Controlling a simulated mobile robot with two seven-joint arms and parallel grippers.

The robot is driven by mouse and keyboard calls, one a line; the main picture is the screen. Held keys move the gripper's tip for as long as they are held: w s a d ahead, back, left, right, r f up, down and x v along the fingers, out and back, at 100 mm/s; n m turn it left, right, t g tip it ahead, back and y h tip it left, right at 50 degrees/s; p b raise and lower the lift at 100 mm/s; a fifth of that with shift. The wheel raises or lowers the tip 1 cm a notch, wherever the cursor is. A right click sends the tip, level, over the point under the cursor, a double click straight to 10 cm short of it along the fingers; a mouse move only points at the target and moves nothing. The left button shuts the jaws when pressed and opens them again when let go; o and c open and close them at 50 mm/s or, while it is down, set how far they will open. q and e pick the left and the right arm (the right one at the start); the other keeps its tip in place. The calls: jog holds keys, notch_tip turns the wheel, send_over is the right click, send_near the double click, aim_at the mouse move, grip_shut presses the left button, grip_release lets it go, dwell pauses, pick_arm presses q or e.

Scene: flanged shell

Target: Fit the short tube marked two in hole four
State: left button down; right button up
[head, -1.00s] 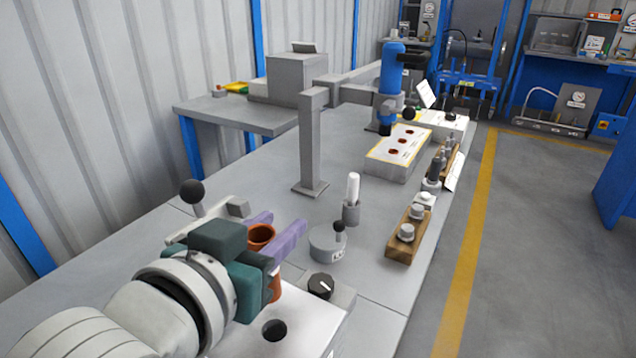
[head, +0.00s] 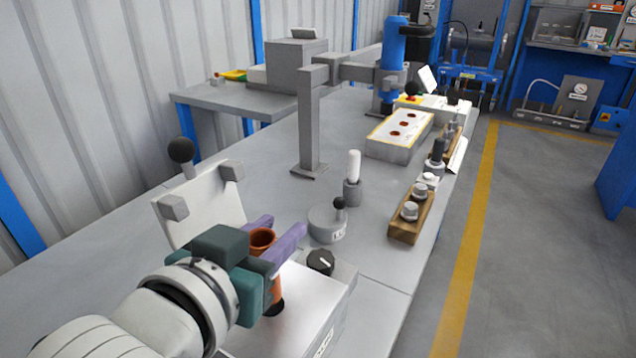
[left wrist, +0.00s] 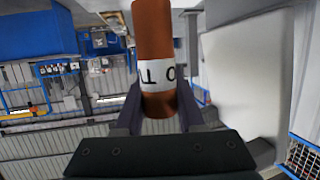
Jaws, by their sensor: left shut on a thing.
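My left gripper (head: 274,240) is shut on an orange-brown tube (head: 262,238), its purple fingers on either side. The tube stands roughly upright, its open top showing between the fingers. In the left wrist view the tube (left wrist: 155,45) has a white label band, partly legible with a T and an O. The tube's lower end is at a dark hole (head: 275,308) in the top of a pale metal box (head: 312,292). I cannot tell if it is above the hole or in it. No hole number is readable. My right gripper is not in view.
A dark knob (head: 320,262) sits at the box's far end. A white plate with a black ball (head: 180,149) stands behind the gripper. Beyond are a round grey weight (head: 328,225), a grey post (head: 309,125) and a wooden block (head: 409,222) with metal pieces.

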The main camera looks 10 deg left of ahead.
pick_arm(q)
jog(key=shift+r+p, duration=0.1)
jog(key=shift+p, duration=0.45)
dwell(1.2)
jog(key=shift+f, duration=0.2)
jog(key=shift+f+b, duration=0.35)
jog(key=shift+b, duration=0.05)
jog(key=shift+f+b, duration=2.8)
jog(key=shift+f, duration=0.6)
jog(key=shift+c, duration=2.2)
grip_release()
jog(key=shift+f, duration=0.1)
